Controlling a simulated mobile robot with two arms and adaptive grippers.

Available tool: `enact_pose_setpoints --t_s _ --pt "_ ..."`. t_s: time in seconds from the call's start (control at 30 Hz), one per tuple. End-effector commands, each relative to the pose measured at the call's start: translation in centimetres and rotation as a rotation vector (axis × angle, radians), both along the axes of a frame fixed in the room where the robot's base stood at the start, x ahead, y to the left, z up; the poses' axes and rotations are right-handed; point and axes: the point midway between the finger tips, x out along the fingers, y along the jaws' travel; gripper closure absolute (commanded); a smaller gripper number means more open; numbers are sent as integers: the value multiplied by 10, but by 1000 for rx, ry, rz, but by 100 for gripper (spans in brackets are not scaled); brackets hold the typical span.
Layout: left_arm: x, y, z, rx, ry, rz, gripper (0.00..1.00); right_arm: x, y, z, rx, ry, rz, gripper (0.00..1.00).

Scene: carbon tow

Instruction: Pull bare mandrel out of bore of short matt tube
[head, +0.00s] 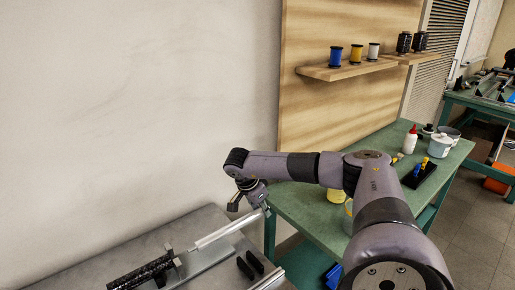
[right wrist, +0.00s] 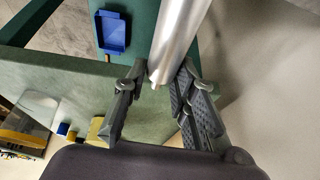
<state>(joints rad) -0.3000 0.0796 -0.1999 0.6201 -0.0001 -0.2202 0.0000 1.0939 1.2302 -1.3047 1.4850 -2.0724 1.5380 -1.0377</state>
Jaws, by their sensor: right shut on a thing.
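The bare mandrel (head: 228,231) is a pale silver rod, slanting down to the left over the grey bench in the head view. My right gripper (head: 259,206) is shut on its upper right end. In the right wrist view the mandrel (right wrist: 178,38) runs between the two fingers (right wrist: 155,92), its near end showing between them. A dark, black-patterned tube (head: 145,272) lies at the lower left, near the mandrel's far end. A small gap seems to show there, but I cannot tell whether any of the mandrel is inside the bore. My left gripper is not in view.
The grey bench (head: 100,262) carries two black blocks (head: 245,268) and another metal rod (head: 268,281) nearby. A green table (head: 300,212) with bottles and pots stands to the right. A wall shelf (head: 350,71) holds spools. The plain wall is behind the bench.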

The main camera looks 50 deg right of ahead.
Motion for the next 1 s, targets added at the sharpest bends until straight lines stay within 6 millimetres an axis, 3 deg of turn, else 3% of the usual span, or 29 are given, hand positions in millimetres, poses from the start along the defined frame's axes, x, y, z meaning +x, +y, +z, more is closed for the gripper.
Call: enact_pose_setpoints --t_s 0.47,1.0 --pt "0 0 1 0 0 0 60 -2 -9 0 1 -1 0 100" --pt "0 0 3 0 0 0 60 -8 -37 0 1 -1 0 100"
